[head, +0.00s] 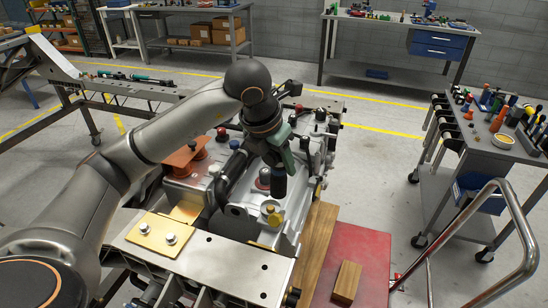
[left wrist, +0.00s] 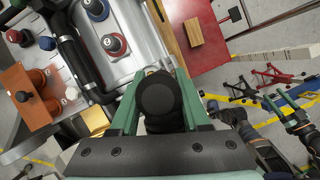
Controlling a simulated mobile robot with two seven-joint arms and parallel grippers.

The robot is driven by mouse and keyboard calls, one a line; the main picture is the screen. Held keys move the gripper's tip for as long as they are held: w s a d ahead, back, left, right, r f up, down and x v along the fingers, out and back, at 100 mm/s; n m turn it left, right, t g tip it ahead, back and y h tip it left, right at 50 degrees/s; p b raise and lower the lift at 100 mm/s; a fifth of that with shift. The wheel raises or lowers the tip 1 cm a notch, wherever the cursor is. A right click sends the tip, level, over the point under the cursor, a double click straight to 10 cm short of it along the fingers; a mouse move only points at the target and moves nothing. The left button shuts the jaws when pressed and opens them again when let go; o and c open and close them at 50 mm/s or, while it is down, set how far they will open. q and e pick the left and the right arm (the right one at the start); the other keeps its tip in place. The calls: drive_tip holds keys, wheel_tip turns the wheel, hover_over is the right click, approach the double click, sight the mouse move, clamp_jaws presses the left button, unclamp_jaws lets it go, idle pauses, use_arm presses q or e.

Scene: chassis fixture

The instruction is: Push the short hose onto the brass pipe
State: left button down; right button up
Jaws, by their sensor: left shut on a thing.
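My left gripper (head: 280,165) has green fingers and is shut on the short hose (head: 279,183), a black cylinder hanging below the fingers over the grey metal housing. In the left wrist view the hose (left wrist: 158,96) shows as a round black end between the green fingers. A brass-yellow fitting (head: 270,211), which looks like the brass pipe, stands on the housing just below the hose in the head view. The hose appears apart from it, but the height between them is hard to judge.
The housing carries a thick black curved hose (head: 232,172), several capped knobs and an orange bracket (head: 186,158). A gold plate (head: 160,233) lies at its front left. A wooden block (head: 346,281) lies on a red board (head: 365,248) at right. A tool cart (head: 485,140) stands beyond.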

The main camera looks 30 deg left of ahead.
use_arm(q)
wheel_tip(320, 180, down, 6)
drive_tip(key=a+n+b, duration=0.1)
drive_tip(key=a+b, duration=0.1)
drive_tip(key=b, duration=0.1)
drive_tip(key=shift+w+a+r, duration=0.25)
drive_tip(key=shift+w+a, duration=0.1)
drive_tip(key=shift+b, duration=0.3)
idle(0.5)
drive_tip(key=shift+f, duration=0.2)
drive_tip(key=shift+f+b, duration=1.2)
drive_tip(key=shift+f+b, duration=0.45)
drive_tip(key=shift+f, duration=0.15)
